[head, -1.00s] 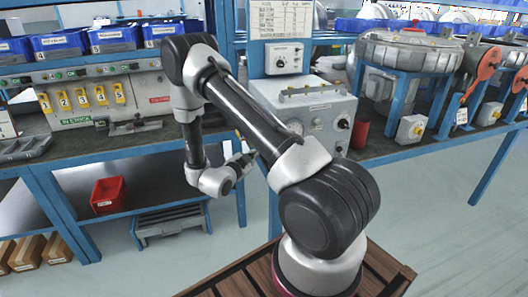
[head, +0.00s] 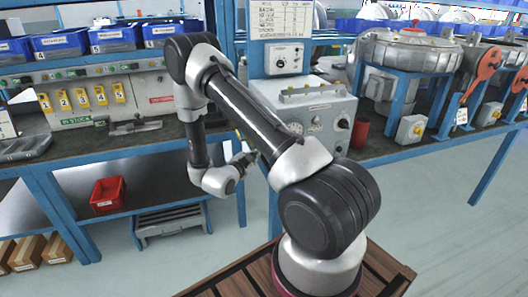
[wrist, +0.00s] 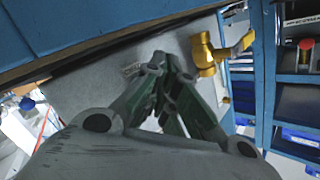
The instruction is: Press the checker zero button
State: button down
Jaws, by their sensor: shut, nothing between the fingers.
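A grey box (head: 322,118) with a gauge and knobs on its front stands on the bench, partly behind my arm. A smaller white box with a dial (head: 284,59) is mounted above it. I cannot tell which is the checker, and no zero button can be made out. My gripper (head: 248,157) is in front of the bench, below and left of the grey box's front. In the wrist view my gripper (wrist: 160,66) has its fingertips together and empty, before a grey panel (wrist: 105,85). Whether the tips touch the panel is unclear.
A brass valve (wrist: 205,55) is close right of the fingertips in the wrist view. A blue beam (wrist: 90,25) crosses its top. A red bin (head: 107,193) stands on the lower shelf. A red cylinder (head: 359,134) is right of the grey box.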

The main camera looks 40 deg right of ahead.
jog(key=shift+d, duration=0.3)
jog(key=shift+a, duration=0.1)
dwell(0.4)
jog(key=shift+w+a, duration=0.15)
jog(key=shift+a, duration=0.55)
jog(key=shift+w+a, duration=0.25)
jog(key=shift+a, duration=0.55)
jog(key=shift+w+a, duration=0.2)
jog(key=shift+a, duration=0.6)
jog(key=shift+w+a, duration=0.25)
jog(key=shift+a, duration=0.55)
